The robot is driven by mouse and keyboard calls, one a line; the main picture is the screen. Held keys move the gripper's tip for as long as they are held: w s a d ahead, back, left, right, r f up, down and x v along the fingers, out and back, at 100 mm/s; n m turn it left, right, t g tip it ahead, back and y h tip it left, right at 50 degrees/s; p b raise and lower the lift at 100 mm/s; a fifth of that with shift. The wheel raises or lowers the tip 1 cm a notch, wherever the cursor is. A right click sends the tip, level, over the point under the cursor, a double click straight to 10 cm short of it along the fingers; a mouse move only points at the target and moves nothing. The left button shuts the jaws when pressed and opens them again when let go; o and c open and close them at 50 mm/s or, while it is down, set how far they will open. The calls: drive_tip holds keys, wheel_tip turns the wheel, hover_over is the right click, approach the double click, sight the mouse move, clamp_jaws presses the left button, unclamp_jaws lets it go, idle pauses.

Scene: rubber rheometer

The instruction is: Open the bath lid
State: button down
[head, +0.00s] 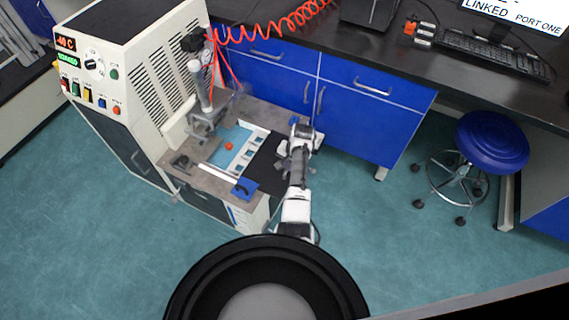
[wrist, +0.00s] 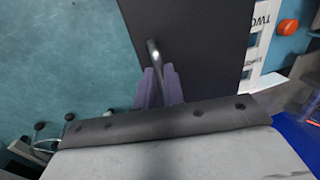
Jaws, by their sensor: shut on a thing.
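The bath lid is a flat dark panel (head: 267,161) at the right side of the machine's bench in the head view. It also shows as a dark plate (wrist: 195,35) in the wrist view. A curved metal handle (wrist: 154,52) stands on it. My gripper (wrist: 160,82) is shut on this handle, with its two purple fingers on either side. In the head view my arm reaches over the lid's right edge, and the fingertips are hard to make out. To the lid's left, a light-blue opening (head: 237,135) and a white labelled strip (head: 245,152) are uncovered.
An orange knob (head: 229,146) sits within the blue area. A vertical cylinder post (head: 202,88) stands behind it, and a blue block (head: 244,187) is at the front. Blue cabinets (head: 345,105) stand close behind my arm. A blue stool (head: 491,140) stands right; floor between is clear.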

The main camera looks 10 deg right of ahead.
drive_tip(key=c, duration=1.5)
unclamp_jaws()
wheel_tip(320, 180, up, 14)
drive_tip(key=s+d, duration=0.1)
drive_tip(key=d, duration=0.1)
drive_tip(key=shift+s+f+b, duration=0.25)
drive_tip(key=shift+s+b, duration=0.05)
drive_tip(key=shift+b, duration=0.1)
